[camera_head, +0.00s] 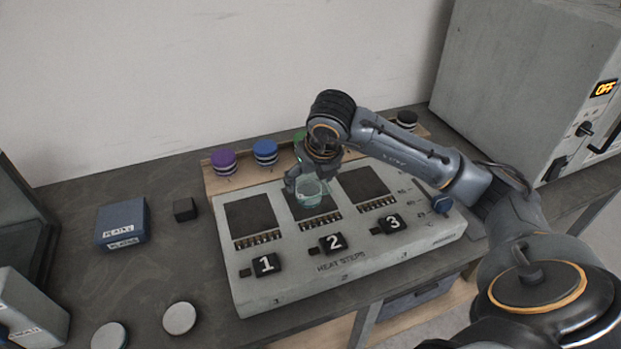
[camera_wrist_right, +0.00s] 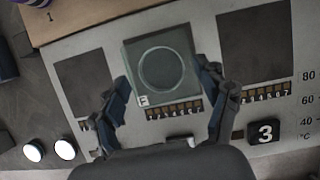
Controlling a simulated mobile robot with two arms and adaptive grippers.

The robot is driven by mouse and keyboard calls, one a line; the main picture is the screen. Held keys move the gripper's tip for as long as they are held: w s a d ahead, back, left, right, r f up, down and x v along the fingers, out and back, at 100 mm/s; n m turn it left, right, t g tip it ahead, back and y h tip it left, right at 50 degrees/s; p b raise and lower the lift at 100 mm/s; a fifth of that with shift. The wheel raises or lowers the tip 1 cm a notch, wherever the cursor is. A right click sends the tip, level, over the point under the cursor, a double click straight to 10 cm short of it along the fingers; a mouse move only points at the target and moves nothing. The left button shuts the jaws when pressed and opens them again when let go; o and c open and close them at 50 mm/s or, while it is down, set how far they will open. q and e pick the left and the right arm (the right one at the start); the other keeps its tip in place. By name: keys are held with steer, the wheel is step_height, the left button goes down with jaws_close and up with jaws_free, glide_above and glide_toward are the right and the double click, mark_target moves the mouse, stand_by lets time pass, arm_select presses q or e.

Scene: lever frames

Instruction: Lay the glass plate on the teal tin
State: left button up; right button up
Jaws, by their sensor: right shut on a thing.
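My right gripper (camera_head: 304,178) is over the middle pad of the heating block and is shut on the glass plate. In the right wrist view the glass plate (camera_wrist_right: 185,47) is a square, see-through, grey-green sheet between the two fingers (camera_wrist_right: 163,76). A round rim shows through it, which appears to be the teal tin. In the head view the teal tin (camera_head: 308,194) shows as a pale teal round shape on the middle pad, partly hidden by the gripper. I cannot tell whether plate and tin touch. My left gripper is not in view.
The heating block (camera_head: 345,265) has three dark pads and knobs numbered 1 to 3. Purple (camera_head: 223,162) and blue (camera_head: 265,152) round containers stand on a wooden strip behind. A blue box (camera_head: 122,222), a black cube (camera_head: 185,209) and two white-topped discs (camera_head: 180,318) are left.

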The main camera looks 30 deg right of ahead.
steer(key=shift+f+b, duration=0.1)
steer(key=shift+b, duration=0.25)
stand_by(0.4)
steer(key=o, duration=1.3)
steer(key=shift+r+p, duration=2.2)
steer(key=shift+r, duration=1.35)
steer(key=shift+f, duration=0.1)
